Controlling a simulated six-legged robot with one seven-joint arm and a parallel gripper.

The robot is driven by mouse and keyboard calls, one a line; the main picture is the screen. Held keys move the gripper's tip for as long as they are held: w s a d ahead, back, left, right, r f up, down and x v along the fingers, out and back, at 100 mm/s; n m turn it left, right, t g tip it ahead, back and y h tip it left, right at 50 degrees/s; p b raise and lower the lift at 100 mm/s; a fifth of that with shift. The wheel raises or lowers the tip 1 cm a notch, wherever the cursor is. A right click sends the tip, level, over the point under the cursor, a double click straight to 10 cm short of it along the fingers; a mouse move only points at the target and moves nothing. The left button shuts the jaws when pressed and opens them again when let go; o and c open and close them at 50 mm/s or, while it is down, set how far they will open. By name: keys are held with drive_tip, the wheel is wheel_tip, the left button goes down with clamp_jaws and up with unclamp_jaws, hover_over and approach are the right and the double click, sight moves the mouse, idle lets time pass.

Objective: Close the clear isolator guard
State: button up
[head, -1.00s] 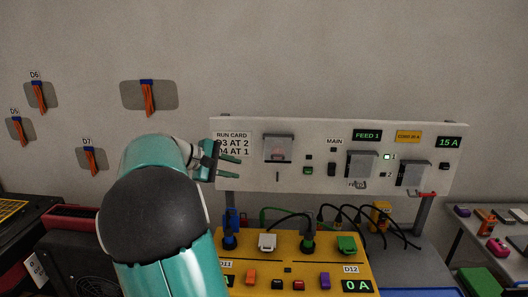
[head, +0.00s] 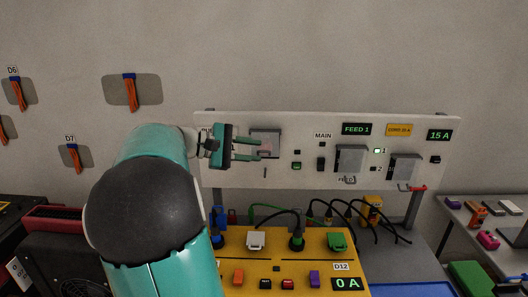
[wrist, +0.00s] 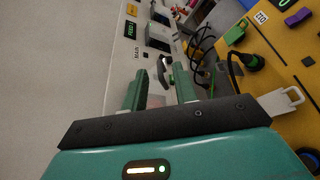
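Three clear guards sit on the white panel (head: 225,180). The left guard (head: 274,134) is partly hidden behind my gripper, with a reddish part showing through. The middle guard (head: 350,158) is below FEED 1, and the right guard (head: 405,167) is beside a red handle. I cannot tell which is the isolator guard. My gripper (head: 259,149) is open, its green fingers apart, pointing right in front of the left guard. In the wrist view the fingers (wrist: 161,72) are apart, with a pale pinkish patch behind them. Contact with the guard cannot be told.
A yellow board (head: 300,262) with plugs, coloured blocks and a 0 A display stands below the panel. Black cables (head: 375,228) loop beneath the panel. A side table (head: 455,222) with small items is at the right. The wall space above the panel is clear.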

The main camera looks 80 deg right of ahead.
sight(261, 151)
drive_tip(key=x, duration=0.4)
drive_tip(key=shift+d, duration=0.1)
clamp_jaws()
